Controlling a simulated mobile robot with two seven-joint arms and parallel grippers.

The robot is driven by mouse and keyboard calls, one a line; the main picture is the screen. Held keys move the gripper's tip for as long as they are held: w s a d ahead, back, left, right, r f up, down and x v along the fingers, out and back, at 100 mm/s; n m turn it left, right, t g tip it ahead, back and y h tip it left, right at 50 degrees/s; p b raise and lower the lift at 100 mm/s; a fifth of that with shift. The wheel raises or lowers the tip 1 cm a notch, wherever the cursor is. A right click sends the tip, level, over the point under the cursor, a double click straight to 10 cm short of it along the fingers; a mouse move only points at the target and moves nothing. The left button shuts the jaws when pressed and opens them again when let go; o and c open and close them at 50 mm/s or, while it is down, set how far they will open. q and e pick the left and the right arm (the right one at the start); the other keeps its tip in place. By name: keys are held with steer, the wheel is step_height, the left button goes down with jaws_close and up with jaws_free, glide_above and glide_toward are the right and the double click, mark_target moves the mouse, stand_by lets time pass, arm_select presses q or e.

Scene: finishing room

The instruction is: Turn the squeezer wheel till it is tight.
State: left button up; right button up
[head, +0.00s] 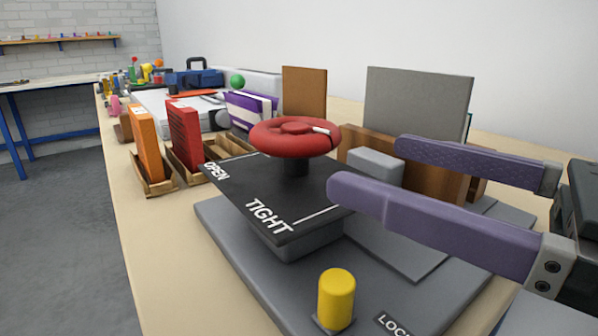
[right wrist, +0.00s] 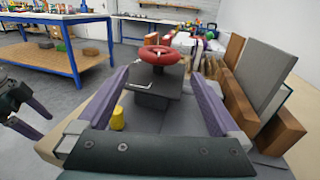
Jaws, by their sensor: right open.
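The red squeezer wheel (head: 295,137) sits level on a dark post above a black plate (head: 262,190) marked OPEN and TIGHT, with a white line by TIGHT. A white mark shows on the wheel's right side, away from the TIGHT line in the picture. My right gripper (head: 367,169) is open and empty; its two purple fingers point toward the wheel from the right, apart from it. In the right wrist view the wheel (right wrist: 160,55) appears beyond and between the fingertips. Part of my left gripper (right wrist: 30,117) shows small at the left there; its jaw state is unclear.
A yellow knob (head: 336,298) stands on the grey base (head: 240,247) near a partly hidden LOCK label. A grey upright board (head: 418,105) and wooden blocks stand behind the fingers. Orange (head: 146,145) and red (head: 186,138) books stand in wooden holders at left.

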mark_target(296, 125)
steer(key=p+x, duration=0.1)
steer(key=x, duration=0.7)
steer(key=shift+w+a+r+p, duration=0.2)
steer(key=shift+a+p, duration=0.1)
steer(key=shift+p, duration=0.1)
steer(key=shift+w+a, duration=0.35)
steer(key=shift+a, duration=0.05)
steer(key=c, duration=1)
steer(key=o, duration=1)
